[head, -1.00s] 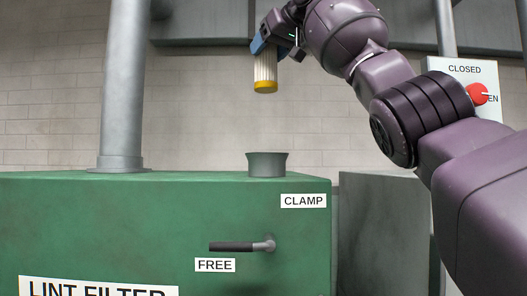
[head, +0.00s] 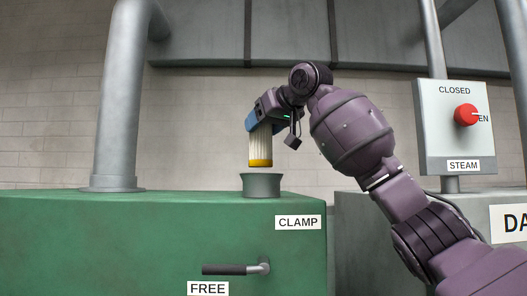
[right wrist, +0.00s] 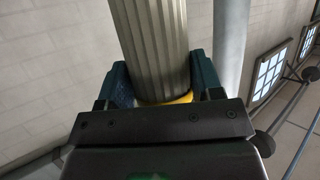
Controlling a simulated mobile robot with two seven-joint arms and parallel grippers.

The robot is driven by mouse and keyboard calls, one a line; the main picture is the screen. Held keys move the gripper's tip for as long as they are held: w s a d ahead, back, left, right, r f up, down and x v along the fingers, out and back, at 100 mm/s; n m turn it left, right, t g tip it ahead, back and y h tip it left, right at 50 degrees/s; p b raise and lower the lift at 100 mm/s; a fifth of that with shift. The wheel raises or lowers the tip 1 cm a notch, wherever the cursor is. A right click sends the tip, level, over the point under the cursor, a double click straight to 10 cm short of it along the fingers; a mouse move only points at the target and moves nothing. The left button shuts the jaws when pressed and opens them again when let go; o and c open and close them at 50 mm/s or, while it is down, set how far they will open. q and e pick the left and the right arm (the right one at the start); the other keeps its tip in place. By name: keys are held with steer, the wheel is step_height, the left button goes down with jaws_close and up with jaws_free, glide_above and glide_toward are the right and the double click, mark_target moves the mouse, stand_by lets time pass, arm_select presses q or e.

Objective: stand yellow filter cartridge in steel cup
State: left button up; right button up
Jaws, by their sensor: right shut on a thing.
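The filter cartridge (head: 260,146) is pale and pleated with a yellow end cap at its lower end. My right gripper (head: 259,124) is shut on its upper part and holds it nearly upright. The steel cup (head: 262,186) is a grey flared cup on top of the green cabinet. The cartridge's lower end is just above the cup's rim, close to centred, with a small gap showing. In the right wrist view the pleated cartridge (right wrist: 155,45) runs between the blue fingers (right wrist: 160,85), with a yellow band at the grip. My left gripper is not in view.
The green cabinet (head: 120,240) has a dark lever handle (head: 232,269) between labels CLAMP and FREE. A thick grey pipe (head: 120,110) rises at the left. A steam box (head: 450,130) with a red knob stands at the right. The cabinet top beside the cup is clear.

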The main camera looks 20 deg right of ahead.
mark_target(268, 147)
steer(key=shift+d+f, duration=0.1)
steer(key=shift+f, duration=3)
steer(key=shift+f, duration=0.1)
steer(key=o, duration=1)
